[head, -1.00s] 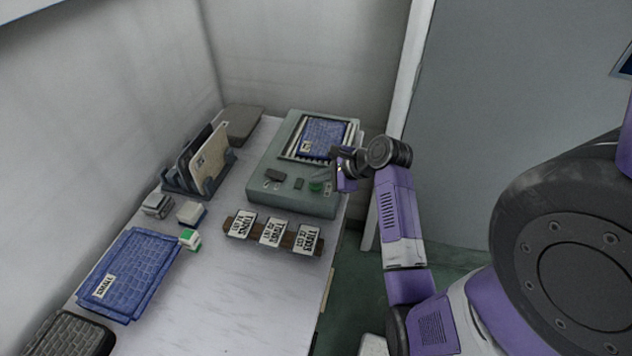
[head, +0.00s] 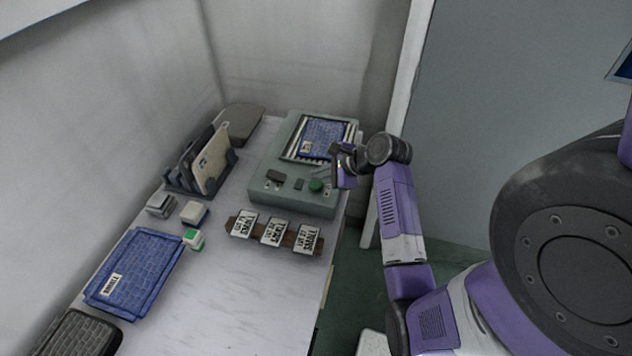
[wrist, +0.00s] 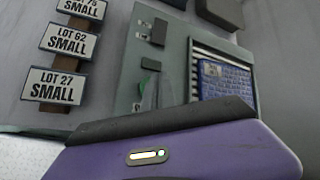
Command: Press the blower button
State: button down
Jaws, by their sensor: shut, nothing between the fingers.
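The grey-green machine (head: 262,190) stands at the far right of the table. Its front panel has a round green button (head: 316,185), a small dark green rectangle (head: 299,184) and a dark block (head: 275,176). No readable lettering shows which one is the blower button. My gripper (head: 325,171) is shut and empty, just above and behind the round green button; I cannot tell whether it touches. In the wrist view the gripper's purple body fills the bottom, and its grey fingertips (wrist: 151,95) partly cover a green patch on the panel.
A blue tray (head: 325,136) sits in the machine's slatted recess. Several lot cards (head: 273,232) stand on a wooden strip in front. Left are a rack (head: 205,165), blue trays (head: 135,268), and a small green-and-white block (head: 194,239). The front middle of the table is clear.

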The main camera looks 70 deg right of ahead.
aim_at(319, 185)
jog(key=shift+r+p, duration=2.15)
jog(key=shift+p, duration=0.6)
jog(key=shift+r, duration=0.85)
